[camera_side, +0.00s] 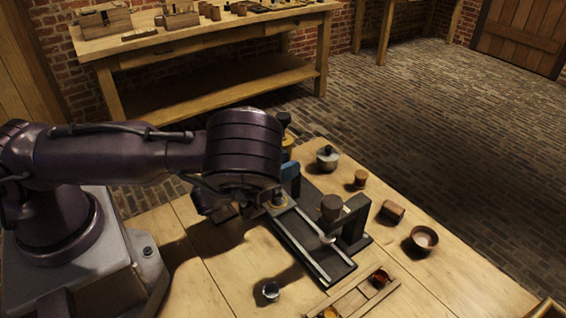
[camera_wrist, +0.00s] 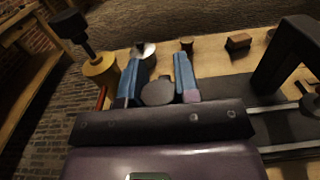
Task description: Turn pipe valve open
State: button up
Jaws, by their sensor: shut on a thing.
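A black-handled valve on a yellow round body (camera_wrist: 100,68) stands at the left of the wrist view. In the side view its yellow body (camera_side: 287,142) shows partly, behind my wrist. My gripper (camera_wrist: 157,75) has its two blue fingers spread on either side of a dark grey round knob (camera_wrist: 157,92) and is shut on it. I cannot tell whether this knob is part of the pipe valve. In the side view one blue finger (camera_side: 290,175) shows beside my wrist, over the black base plate (camera_side: 345,268); the contact is hidden there.
A black arch (camera_side: 355,218) stands on the plate beside its pale rails. A lidded grey jar (camera_side: 327,158), small brown pots and a bowl (camera_side: 423,240) stand to the right. A divided wooden tray (camera_side: 355,298) and a small metal-rimmed jar (camera_side: 270,291) are at the front.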

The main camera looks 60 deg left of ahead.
jog(key=m+h, duration=0.1)
jog(key=h, duration=0.1)
jog(key=m+g+h, duration=0.1)
jog(key=m+h, duration=0.2)
jog(key=h, duration=0.1)
jog(key=shift+s+d+f, duration=0.1)
jog(key=shift+s+d, duration=0.1)
jog(key=shift+d, duration=0.15)
jog(key=shift+d+m+g+h, duration=0.15)
jog(key=shift+m+g+h, duration=0.95)
jog(key=shift+h, duration=0.6)
jog(key=shift+m+h, duration=0.3)
jog(key=o, duration=0.9)
jog(key=shift+o, duration=0.2)
jog(key=shift+n+t+y, duration=0.3)
jog(key=shift+n+y, duration=0.2)
jog(key=shift+y, duration=0.1)
